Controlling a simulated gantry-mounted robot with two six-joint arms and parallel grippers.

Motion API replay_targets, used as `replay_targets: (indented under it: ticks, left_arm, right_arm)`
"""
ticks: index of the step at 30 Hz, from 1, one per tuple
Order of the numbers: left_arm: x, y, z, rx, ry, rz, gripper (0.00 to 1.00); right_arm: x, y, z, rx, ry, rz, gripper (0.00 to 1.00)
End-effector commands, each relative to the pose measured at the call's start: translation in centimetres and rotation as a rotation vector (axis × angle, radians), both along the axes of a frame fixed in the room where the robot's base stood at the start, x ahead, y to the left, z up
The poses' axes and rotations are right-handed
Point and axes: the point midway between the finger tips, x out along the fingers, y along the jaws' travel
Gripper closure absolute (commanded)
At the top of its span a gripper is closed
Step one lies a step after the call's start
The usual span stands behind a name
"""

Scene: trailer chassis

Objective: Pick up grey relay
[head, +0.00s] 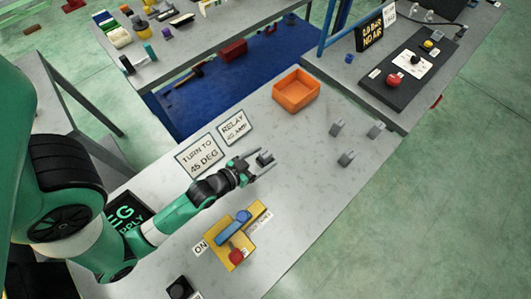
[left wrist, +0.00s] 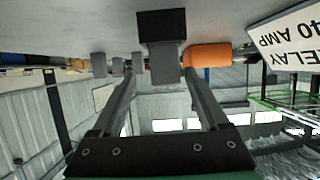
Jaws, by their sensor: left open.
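My left gripper (head: 258,165) is open above the grey bench, its two fingers pointing to the right. A small dark grey relay (head: 265,157) is at its fingertips. In the left wrist view, a relay with a black block (left wrist: 161,27) and a grey part (left wrist: 165,65) shows in the gap between the spread fingers; I cannot tell whether either finger touches it. Three other grey relays stand further right on the bench: one at the back (head: 337,127), one at the far right (head: 376,130) and one nearer (head: 346,158). My right gripper is not in view.
An orange bin (head: 296,92) stands on the bench behind the relays. A "RELAY 40 AMP" sign (head: 234,127) and a "TURN TO 45 DEG" sign (head: 199,156) lie behind the gripper. A yellow valve panel with a blue handle (head: 233,229) is in front. Bench between is clear.

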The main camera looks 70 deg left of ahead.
Motion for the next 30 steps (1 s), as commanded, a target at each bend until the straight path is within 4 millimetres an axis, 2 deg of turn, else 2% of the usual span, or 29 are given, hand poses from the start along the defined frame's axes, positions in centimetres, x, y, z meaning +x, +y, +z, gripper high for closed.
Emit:
replay_targets:
  ticks: [5, 10, 14, 21, 30]
  left_arm:
    - [0.5, 0.4, -0.3, 0.001, 0.000, 0.002, 0.22]
    - [2.7, 2.1, -1.3, 0.002, -0.004, 0.003, 0.22]
    - [4.1, 2.6, -1.9, 0.001, -0.001, 0.000, 0.22]
    - [4.2, 2.7, -1.9, 0.001, 0.000, 0.000, 0.22]
    - [4.2, 2.7, -1.9, 0.000, 0.000, 0.000, 0.77]
  right_arm:
    - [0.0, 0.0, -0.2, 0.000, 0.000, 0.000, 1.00]
    - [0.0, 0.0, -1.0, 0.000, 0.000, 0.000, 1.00]
    - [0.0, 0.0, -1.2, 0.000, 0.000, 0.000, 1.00]
    - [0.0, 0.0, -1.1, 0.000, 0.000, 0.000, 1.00]
    - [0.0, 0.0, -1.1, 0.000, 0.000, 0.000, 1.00]
